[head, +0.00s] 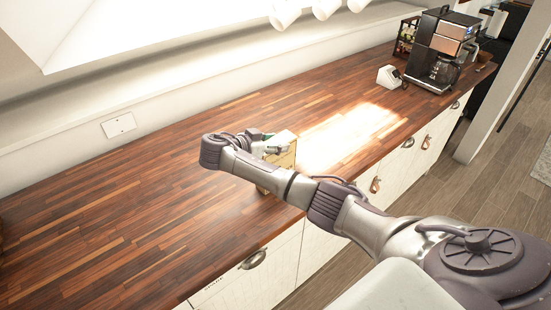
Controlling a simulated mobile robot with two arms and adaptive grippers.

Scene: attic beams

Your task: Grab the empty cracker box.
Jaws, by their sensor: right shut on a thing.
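A small pale yellow and white box (287,156), which looks like the cracker box, is at the front part of the wooden counter. My right arm reaches across from the lower right and hides much of the box. My right gripper (268,146) is at the top left of the box and is shut on it. I cannot tell whether the box rests on the counter or is lifted. My left gripper is not in view.
The wooden counter (110,215) is clear to the left. A coffee maker (440,50), a small white device (389,76) and a rack of bottles (405,36) stand at the far right end. White mugs (285,14) hang above. Drawers with handles (253,260) run below the counter edge.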

